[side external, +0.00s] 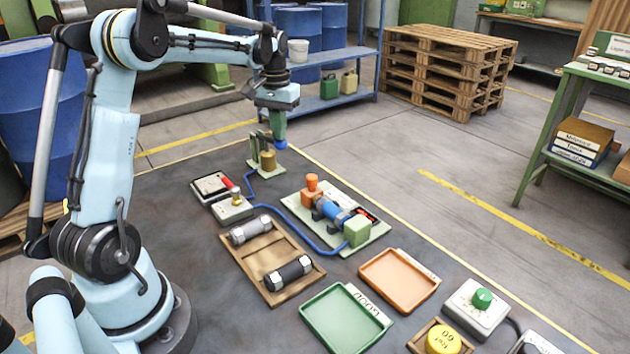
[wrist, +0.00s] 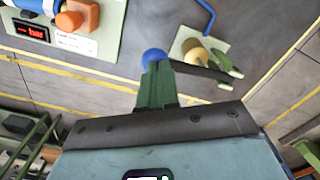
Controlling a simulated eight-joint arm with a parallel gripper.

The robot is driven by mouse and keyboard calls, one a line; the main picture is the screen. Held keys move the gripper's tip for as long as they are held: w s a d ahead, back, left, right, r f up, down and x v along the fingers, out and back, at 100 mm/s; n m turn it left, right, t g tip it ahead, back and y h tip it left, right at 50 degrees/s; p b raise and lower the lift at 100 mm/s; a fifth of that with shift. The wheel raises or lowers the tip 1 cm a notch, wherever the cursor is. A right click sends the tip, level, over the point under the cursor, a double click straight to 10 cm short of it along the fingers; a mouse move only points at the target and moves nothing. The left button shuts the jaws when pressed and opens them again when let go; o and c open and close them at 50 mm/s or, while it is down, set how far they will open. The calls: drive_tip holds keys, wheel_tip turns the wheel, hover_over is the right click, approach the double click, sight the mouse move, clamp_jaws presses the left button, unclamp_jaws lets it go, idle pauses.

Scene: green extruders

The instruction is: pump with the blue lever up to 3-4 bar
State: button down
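The hand pump, with a brass-coloured cylinder (side external: 267,160) and green uprights, stands on a pale plate at the far edge of the dark work surface. It shows right of my fingers in the wrist view (wrist: 195,54). A dark lever runs from it to a blue knob (side external: 281,145). The blue knob (wrist: 154,57) sits at the tips of my green fingers. My gripper (side external: 279,130) points down and appears closed around the knob; the far side of the grip is hidden. A black display with red characters (wrist: 30,31) sits on the test plate; its value is unreadable.
A blue hose (side external: 300,224) crosses the surface. The test plate (side external: 375,238) carries a blue cylinder with orange and green blocks. A wooden tray (side external: 258,278) holds two cylinders. Green (side external: 343,318) and orange (side external: 400,280) trays are empty. A blue shelf (side external: 345,98) stands behind.

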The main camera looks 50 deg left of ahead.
drive_tip(key=shift+a+f, duration=0.1)
drive_tip(key=shift+f, duration=1.8)
drive_tip(key=shift+r, duration=2.65)
drive_tip(key=shift+f, duration=0.1)
drive_tip(key=shift+r, duration=2.6)
